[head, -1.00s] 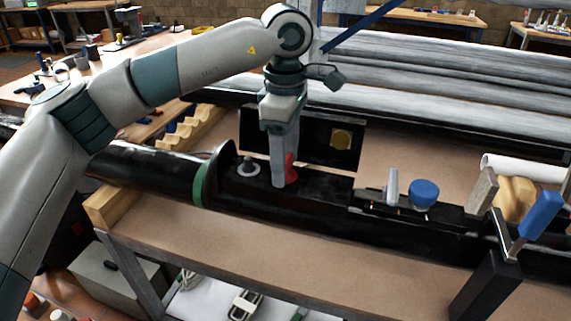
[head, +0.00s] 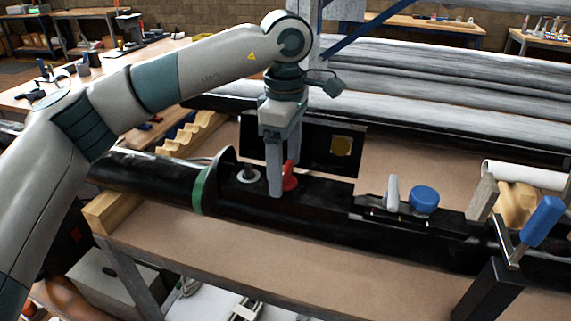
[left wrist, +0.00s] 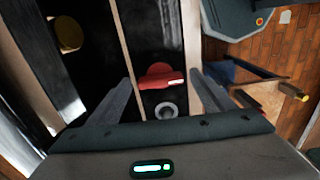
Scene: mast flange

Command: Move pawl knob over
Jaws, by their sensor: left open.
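The red knob (head: 290,176), which I take to be the pawl knob, sits on top of the black tube section (head: 325,190) in the middle of the head view. In the left wrist view the red knob (left wrist: 158,76) lies between the fingers, with a light mark on its right end. My left gripper (head: 283,180) points down over it, open, one finger to each side, the near finger partly in front of it. I cannot tell whether either finger touches it. My right gripper does not show.
A pale ring with a post (head: 247,175) stands just left of the red knob. A dark upright panel with a yellow disc (head: 341,142) is behind. A grey lever (head: 392,190), a blue knob (head: 424,198) and a blue-handled clamp (head: 541,220) are to the right.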

